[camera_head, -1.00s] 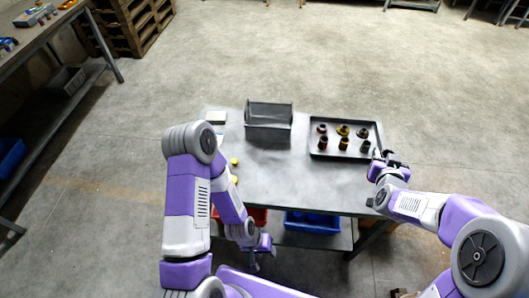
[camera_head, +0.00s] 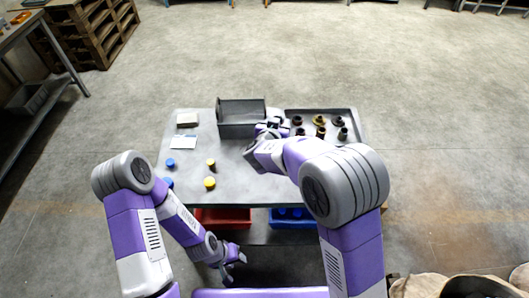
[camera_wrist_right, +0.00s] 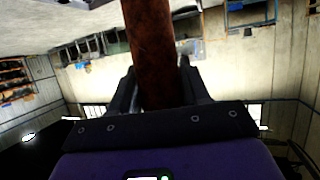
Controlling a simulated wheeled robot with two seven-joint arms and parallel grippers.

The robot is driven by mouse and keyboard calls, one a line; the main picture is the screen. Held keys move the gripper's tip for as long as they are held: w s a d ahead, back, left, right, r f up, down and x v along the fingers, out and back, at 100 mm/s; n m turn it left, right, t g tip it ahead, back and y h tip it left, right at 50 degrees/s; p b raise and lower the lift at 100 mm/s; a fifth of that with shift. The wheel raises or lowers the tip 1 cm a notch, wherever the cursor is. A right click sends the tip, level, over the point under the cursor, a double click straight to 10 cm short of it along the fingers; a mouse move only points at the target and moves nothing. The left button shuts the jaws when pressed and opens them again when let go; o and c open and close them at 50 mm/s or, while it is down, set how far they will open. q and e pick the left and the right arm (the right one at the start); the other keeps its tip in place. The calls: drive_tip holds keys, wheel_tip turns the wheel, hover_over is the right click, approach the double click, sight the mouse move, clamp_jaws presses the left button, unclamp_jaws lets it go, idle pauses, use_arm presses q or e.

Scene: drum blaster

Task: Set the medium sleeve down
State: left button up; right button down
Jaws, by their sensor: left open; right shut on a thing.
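In the right wrist view, a reddish-brown cylinder (camera_wrist_right: 153,50), apparently the medium sleeve, stands between the fingers of my right gripper (camera_wrist_right: 162,92), which is shut on it. Its far end runs out of the picture. In the head view my right gripper (camera_head: 270,127) is over the table, beside the grey bin's right front corner and left of the tray; the sleeve is not clear there. My left gripper (camera_head: 231,262) is open and empty, low in front of the table.
A dark tray (camera_head: 352,112) with several dark and yellow-brown parts lies at the table's (camera_head: 235,172) right. A grey open bin (camera_head: 240,130) stands at the back. Blue and yellow-topped pieces stand at left. Red (camera_head: 222,217) and blue (camera_head: 290,222) bins sit below.

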drive_tip(key=a+f+b, duration=0.2)
drive_tip(key=f, duration=0.5)
drive_tip(key=s+a+f+m+h+b, duration=0.1)
drive_tip(key=a+f+b, duration=0.2)
drive_tip(key=f, duration=0.5)
drive_tip(key=shift+s+a+b, duration=0.3)
drive_tip(key=shift+f, duration=0.15)
drive_tip(key=c, duration=0.5)
unclamp_jaws()
drive_tip(key=shift+s+f, duration=0.1)
drive_tip(key=shift+c, duration=0.2)
